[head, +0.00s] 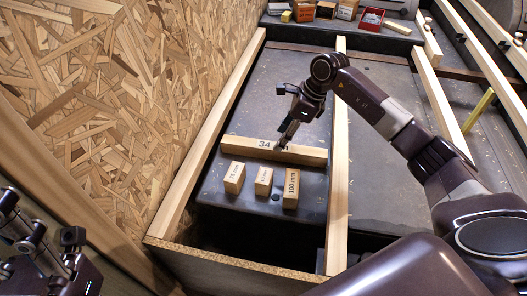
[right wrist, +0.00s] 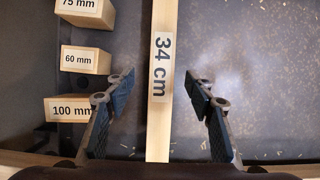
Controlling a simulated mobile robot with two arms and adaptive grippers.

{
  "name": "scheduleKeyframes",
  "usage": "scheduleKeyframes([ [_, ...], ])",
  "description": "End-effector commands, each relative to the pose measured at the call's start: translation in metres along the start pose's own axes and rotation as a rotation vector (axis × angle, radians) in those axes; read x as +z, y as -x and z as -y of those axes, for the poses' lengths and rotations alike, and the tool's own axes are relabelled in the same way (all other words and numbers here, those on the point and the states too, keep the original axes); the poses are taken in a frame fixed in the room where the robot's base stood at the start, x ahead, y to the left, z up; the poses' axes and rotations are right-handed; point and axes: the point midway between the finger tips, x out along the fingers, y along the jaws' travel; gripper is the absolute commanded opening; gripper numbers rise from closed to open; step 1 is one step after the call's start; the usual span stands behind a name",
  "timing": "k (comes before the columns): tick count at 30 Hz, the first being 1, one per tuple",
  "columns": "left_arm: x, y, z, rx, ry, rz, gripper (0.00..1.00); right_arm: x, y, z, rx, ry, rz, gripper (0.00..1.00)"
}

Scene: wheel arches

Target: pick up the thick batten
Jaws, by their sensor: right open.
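The batten labelled 34 cm (head: 240,147) is a long pale wooden bar lying across the dark floor panel behind three small blocks. It runs upright through the middle of the right wrist view (right wrist: 160,120). My right gripper (head: 284,140) is over the right half of this batten, pointing down, and hides part of its label in the head view. In the right wrist view the open fingers (right wrist: 162,92) are on either side of the batten, with a gap on each side. My left gripper (head: 40,245) is at the lower left, away from the batten; its jaw opening is unclear.
Blocks labelled 75 mm (head: 234,178), 60 mm (right wrist: 86,60) and 100 mm (head: 291,189) stand close in front of the batten. Long wooden rails (head: 338,200) border the panel. A chipboard wall (head: 110,110) rises at left. Small boxes (head: 372,19) stand at the back.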

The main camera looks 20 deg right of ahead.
Motion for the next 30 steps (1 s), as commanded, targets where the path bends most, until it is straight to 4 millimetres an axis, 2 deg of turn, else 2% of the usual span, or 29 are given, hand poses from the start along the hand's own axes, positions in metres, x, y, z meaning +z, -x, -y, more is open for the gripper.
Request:
scheduleKeyframes([
  [1,0.001,0.003,0.000,0.001,-0.001,-0.003,0.40,-0.001,-0.009,-0.001,0.003,-0.002,0.001,0.49],
  [5,0.003,0.004,0.000,0.006,-0.003,-0.012,0.40,0.000,-0.022,0.000,0.004,-0.003,0.003,0.49],
  [15,0.004,-0.007,-0.002,0.035,-0.013,-0.084,0.40,0.001,-0.063,0.004,0.004,-0.004,0.004,0.49],
  [24,0.004,-0.011,-0.002,0.038,-0.014,-0.089,0.40,0.002,-0.067,0.004,0.004,-0.005,0.004,0.49],
  [26,0.004,-0.011,-0.002,0.038,-0.014,-0.089,0.40,0.002,-0.067,0.004,0.004,-0.005,0.004,0.45],
  [30,0.004,-0.011,-0.002,0.038,-0.014,-0.089,0.40,0.001,-0.067,0.004,0.004,-0.005,0.004,0.29],
])
